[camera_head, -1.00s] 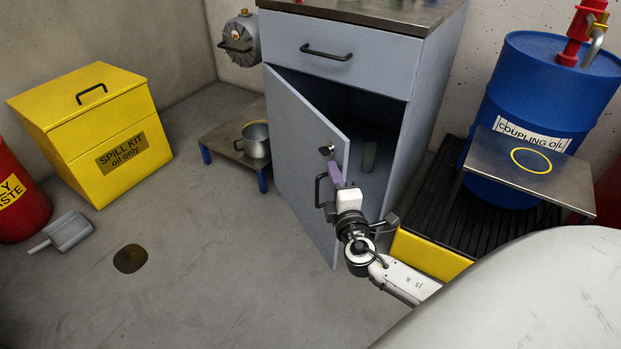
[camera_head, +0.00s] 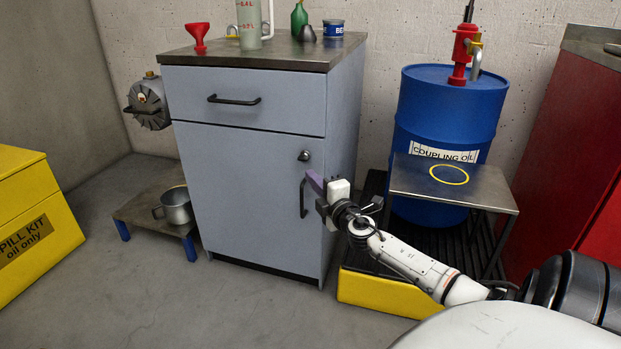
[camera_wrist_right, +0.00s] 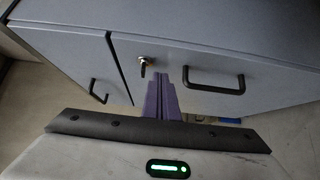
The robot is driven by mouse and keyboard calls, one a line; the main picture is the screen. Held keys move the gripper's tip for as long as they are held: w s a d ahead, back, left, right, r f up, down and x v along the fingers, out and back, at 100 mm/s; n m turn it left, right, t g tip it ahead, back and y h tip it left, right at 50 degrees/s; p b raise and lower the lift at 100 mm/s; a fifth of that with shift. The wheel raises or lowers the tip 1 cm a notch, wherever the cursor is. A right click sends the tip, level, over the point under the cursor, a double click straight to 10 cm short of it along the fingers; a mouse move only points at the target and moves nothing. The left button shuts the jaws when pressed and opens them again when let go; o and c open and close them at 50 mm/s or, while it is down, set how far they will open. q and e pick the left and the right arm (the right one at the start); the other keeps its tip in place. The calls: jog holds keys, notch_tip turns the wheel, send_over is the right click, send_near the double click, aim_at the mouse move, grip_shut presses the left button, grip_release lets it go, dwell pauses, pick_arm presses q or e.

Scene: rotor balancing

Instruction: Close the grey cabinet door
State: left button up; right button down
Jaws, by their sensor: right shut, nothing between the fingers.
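The grey cabinet door (camera_head: 240,200) is swung in flush with the cabinet front under the drawer (camera_head: 245,100), and no dark opening shows. The door also fills much of the right wrist view (camera_wrist_right: 210,60). Its black handle (camera_head: 303,198) and round lock (camera_head: 304,156) are near its right edge; a key-like piece sticks out of the lock (camera_wrist_right: 143,65) in the right wrist view. My right gripper (camera_head: 315,181) has purple fingers, shut and empty, at the door's right edge beside the handle. Whether the fingertips touch the door I cannot tell. My left gripper is out of view.
A low stand (camera_head: 140,213) with a metal pot (camera_head: 176,207) is left of the cabinet. A blue drum (camera_head: 445,110), a small metal table (camera_head: 410,180) and a yellow-edged pallet (camera_head: 375,292) are at right. The floor in front is clear.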

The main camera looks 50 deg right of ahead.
pick_arm(q)
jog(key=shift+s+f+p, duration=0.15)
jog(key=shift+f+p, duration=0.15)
jog(key=shift+p, duration=0.25)
pick_arm(e)
jog(key=s+a, duration=0.2)
jog(key=s, duration=0.9)
jog(key=shift+s, duration=0.3)
